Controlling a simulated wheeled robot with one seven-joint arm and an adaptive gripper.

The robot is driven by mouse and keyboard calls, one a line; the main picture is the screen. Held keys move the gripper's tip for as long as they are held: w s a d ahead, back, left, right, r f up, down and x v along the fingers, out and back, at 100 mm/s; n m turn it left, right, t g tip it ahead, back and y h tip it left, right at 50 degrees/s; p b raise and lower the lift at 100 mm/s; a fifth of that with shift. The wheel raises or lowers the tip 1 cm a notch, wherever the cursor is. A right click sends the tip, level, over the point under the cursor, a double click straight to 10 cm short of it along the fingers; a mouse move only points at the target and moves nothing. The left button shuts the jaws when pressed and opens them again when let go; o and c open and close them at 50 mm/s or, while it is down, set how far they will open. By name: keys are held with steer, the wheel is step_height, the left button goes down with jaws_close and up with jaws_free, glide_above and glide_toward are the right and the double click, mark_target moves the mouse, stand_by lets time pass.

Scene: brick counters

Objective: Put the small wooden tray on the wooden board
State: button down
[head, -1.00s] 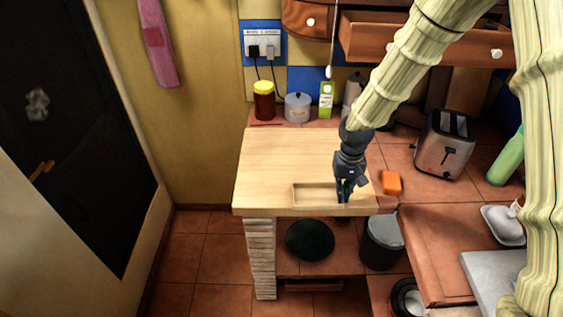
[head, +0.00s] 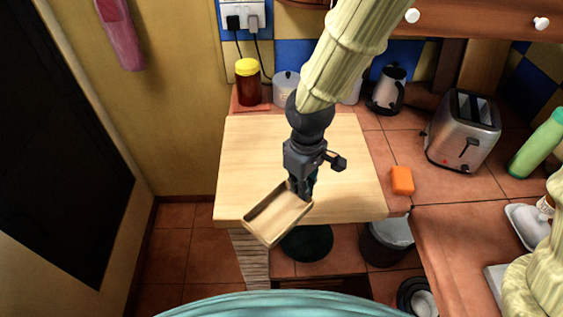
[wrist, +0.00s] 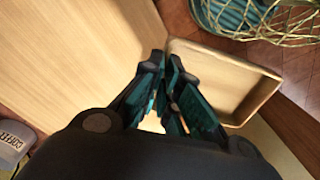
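The small wooden tray (head: 278,216) is a shallow, light-wood rectangle with low walls. It hangs turned at an angle at the front edge of the wooden board (head: 255,160), partly beyond that edge. My gripper (head: 302,190) is shut on the tray's wall near one corner. In the wrist view the gripper fingers (wrist: 163,75) meet the near side of the tray (wrist: 222,78), and the board (wrist: 80,50) fills the left. The tray looks empty and raised; the exact gap to the board cannot be told. The board's top is bare.
An orange block (head: 402,180) and a toaster (head: 463,131) stand right of the board. A yellow-lidded jar (head: 248,82), a grey pot (head: 286,88) and a kettle (head: 387,90) stand behind it. A bin (head: 386,240) is below at the right.

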steer(key=w+p, duration=0.1)
steer(key=w, duration=0.4)
steer(key=w+a+f+p, duration=0.1)
steer(key=w, duration=0.3)
steer(key=w+p, duration=0.1)
steer(key=w, duration=0.4)
steer(key=shift+w+a+f+p, duration=0.15)
steer(key=shift+w+p, duration=0.2)
steer(key=shift+p, duration=0.05)
steer(key=shift+f+p, duration=0.65)
steer(key=shift+f, duration=1.15)
steer(key=c, duration=1.7)
jaws_free()
steer(key=shift+f, duration=0.1)
steer(key=shift+c, duration=0.2)
steer(key=shift+o, duration=0.5)
step_height(320, 180, up, 12)
steer(key=b, duration=0.2)
